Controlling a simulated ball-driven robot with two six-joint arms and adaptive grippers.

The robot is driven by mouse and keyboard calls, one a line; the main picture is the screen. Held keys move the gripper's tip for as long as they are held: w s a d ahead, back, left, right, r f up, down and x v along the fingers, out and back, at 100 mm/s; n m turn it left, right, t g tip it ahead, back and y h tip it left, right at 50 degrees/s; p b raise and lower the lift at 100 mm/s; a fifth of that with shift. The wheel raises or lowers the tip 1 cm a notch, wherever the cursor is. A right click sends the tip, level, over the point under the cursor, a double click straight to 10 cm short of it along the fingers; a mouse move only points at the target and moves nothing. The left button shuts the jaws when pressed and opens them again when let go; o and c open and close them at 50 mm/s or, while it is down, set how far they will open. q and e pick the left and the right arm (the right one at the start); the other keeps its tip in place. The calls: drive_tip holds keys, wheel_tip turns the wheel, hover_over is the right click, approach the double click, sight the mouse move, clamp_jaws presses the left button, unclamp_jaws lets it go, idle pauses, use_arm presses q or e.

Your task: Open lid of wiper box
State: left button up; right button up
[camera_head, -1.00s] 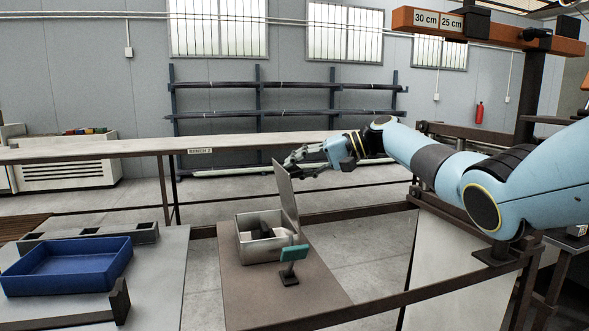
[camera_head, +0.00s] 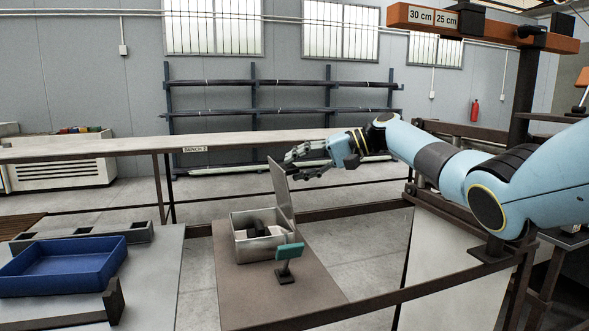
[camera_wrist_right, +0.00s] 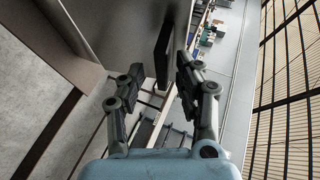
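The wiper box (camera_head: 240,249) is an open grey metal box on a brown-topped bench, with dark items inside. Its lid (camera_head: 281,190) stands up, roughly upright, at the box's right side. My right gripper (camera_head: 292,166) is beside the lid's upper part, on its right; whether they touch is unclear. In the right wrist view my right gripper (camera_wrist_right: 160,76) has its two fingers apart. A dark flat piece shows just beyond the fingertips, beside a large grey surface that may be the lid. Nothing is clearly held. My left gripper is not in view.
A teal-topped stand (camera_head: 289,253) is in front of the box. A blue tray (camera_head: 104,263) is on the bench at left. A dark rail (camera_head: 390,285) crosses the front right. A long bench (camera_head: 120,152) and rod rack (camera_head: 255,100) are behind.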

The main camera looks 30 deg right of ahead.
drive_tip(key=v, duration=1)
drive_tip(key=shift+s+d, duration=0.15)
drive_tip(key=shift+d, duration=0.1)
